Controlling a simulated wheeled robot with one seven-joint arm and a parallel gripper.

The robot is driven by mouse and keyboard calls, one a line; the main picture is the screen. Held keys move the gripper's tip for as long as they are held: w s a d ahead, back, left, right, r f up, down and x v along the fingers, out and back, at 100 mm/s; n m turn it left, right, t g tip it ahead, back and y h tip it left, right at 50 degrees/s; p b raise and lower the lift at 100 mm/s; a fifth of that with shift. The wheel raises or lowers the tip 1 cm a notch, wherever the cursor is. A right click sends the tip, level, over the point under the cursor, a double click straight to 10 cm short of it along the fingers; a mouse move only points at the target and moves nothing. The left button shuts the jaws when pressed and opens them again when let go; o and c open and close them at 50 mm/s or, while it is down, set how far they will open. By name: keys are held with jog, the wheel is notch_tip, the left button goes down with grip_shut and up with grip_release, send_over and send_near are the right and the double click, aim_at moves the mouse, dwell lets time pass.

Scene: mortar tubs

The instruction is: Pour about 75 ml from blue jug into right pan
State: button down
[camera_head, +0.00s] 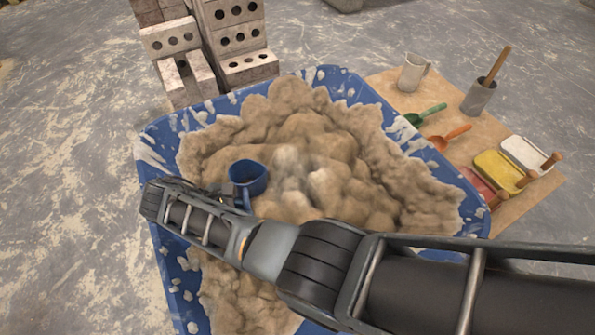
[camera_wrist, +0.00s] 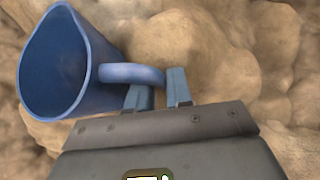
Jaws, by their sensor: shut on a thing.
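The blue jug (camera_head: 247,176) is over the heap of sandy mortar in the blue tub. My gripper (camera_wrist: 158,92) is shut on the jug's handle, at the handle's end away from the body. In the wrist view the jug (camera_wrist: 55,65) has its mouth towards the camera; I see blue inner wall and no clear contents. In the head view my arm mostly hides the gripper. On the board at the right are a white pan (camera_head: 523,152), farthest right, a yellow pan (camera_head: 498,170) and a red pan (camera_head: 473,181), partly hidden by the tub.
The blue tub (camera_head: 158,150) fills the middle. On the brown board (camera_head: 455,95) stand a pale jug (camera_head: 412,73), a grey cup (camera_head: 478,97) with a wooden-handled tool, a green scoop (camera_head: 425,115) and an orange scoop (camera_head: 450,136). Grey blocks (camera_head: 235,40) are stacked behind the tub.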

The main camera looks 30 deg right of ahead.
jog(key=shift+r, duration=0.15)
jog(key=shift+r+t+p, duration=0.3)
jog(key=shift+r+p, duration=0.05)
jog(key=shift+p, duration=0.75)
jog(key=y+p, duration=0.1)
jog(key=r+p, duration=0.1)
jog(key=p, duration=0.1)
jog(key=shift+s+d+y, duration=0.15)
jog(key=shift+d+y, duration=0.2)
jog(key=shift+y, duration=0.05)
jog(key=shift+s+d+r+m+t+y+p, duration=0.2)
jog(key=shift+d+r+t+y+p, duration=0.3)
jog(key=shift+y+p, duration=0.65)
jog(key=shift+s+d+r+m+t+y+p, duration=0.15)
jog(key=shift+d+r+t+y+p, duration=0.35)
jog(key=shift+y+p, duration=0.65)
jog(key=shift+s+d+r+m+t+y+p, duration=0.2)
jog(key=shift+d+r+t+y+p, duration=0.3)
jog(key=shift+y+p, duration=0.65)
jog(key=shift+r+y, duration=0.4)
jog(key=shift+y, duration=0.15)
jog(key=shift+d+r+t+y+b, duration=0.15)
jog(key=shift+r+t+y+b, duration=0.5)
jog(key=shift+y, duration=0.45)
